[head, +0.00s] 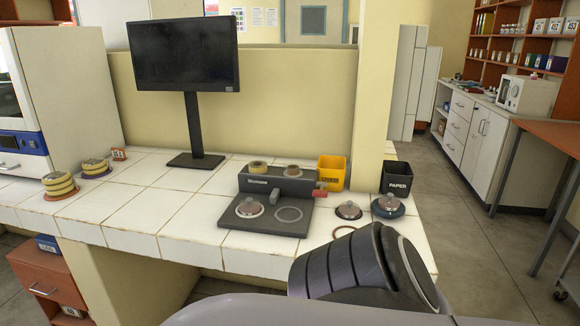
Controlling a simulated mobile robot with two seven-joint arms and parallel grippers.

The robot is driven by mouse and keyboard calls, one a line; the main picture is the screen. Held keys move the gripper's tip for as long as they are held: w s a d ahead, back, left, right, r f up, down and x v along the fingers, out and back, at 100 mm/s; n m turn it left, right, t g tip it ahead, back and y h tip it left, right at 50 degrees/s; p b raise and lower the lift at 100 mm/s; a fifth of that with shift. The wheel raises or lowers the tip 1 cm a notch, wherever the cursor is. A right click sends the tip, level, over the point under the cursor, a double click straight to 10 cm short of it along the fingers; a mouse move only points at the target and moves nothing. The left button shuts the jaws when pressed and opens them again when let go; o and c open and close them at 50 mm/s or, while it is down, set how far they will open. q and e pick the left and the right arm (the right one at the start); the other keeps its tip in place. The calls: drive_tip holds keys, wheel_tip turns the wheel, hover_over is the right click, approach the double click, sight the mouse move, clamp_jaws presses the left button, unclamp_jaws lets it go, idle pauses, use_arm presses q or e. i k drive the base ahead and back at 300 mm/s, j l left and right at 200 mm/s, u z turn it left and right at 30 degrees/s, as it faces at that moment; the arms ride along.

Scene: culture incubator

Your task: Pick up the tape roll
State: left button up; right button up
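Neither gripper is in view. A dark, ribbed link of my own arm fills the lower right, well in front of the device, and hides part of the counter's front edge.
The white tiled counter (140,216) also holds a monitor (184,55), yellow-banded stacks (59,184) at left, a yellow bin (331,171), a black PAPER bin (398,188) and lidded round items (388,203) at right. Tiles left of the device are clear.

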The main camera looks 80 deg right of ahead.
sight(256, 167)
drive_tip(key=z, duration=1.3)
